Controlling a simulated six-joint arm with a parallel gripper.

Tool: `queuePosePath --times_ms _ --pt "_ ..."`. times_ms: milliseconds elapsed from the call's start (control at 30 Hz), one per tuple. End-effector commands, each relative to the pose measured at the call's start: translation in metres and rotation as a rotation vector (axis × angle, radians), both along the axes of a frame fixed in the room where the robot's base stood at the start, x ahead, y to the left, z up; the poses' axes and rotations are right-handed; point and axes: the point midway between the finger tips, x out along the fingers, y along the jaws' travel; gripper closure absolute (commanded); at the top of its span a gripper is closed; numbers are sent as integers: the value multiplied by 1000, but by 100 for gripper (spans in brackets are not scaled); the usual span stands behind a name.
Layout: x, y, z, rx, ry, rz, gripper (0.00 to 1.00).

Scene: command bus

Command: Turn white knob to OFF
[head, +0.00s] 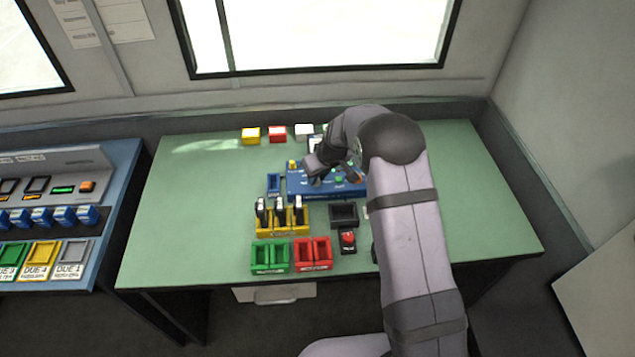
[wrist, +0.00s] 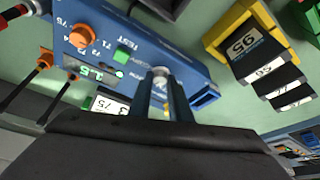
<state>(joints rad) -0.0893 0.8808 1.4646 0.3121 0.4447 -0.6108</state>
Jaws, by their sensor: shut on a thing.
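The white knob (wrist: 160,72) is on the blue device (wrist: 196,72), partly hidden by my fingers in the wrist view. My gripper (wrist: 166,84) is shut on this knob, with one finger on each side of it. In the head view my gripper (head: 313,172) is over the left part of the blue device (head: 325,193), and the knob is hidden there. I cannot read the knob's pointer or an OFF mark.
The device also has an orange knob (wrist: 81,36), a green button (wrist: 122,55) and a lit green display (wrist: 97,73). Yellow holders (head: 282,228) with black modules stand in front of it. Green (head: 269,268) and red (head: 312,267) holders are nearer the front edge. The right of the table is clear.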

Motion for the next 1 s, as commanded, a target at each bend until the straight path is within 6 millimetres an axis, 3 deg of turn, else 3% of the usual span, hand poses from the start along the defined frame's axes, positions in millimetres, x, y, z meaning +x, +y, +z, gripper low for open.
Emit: queuePosePath --times_ms 33,267,1000 --pt "2 -1 -7 1 -5 32 100" --pt "4 -3 -8 2 -6 233 100" --pt "9 -7 3 2 -1 934 100"
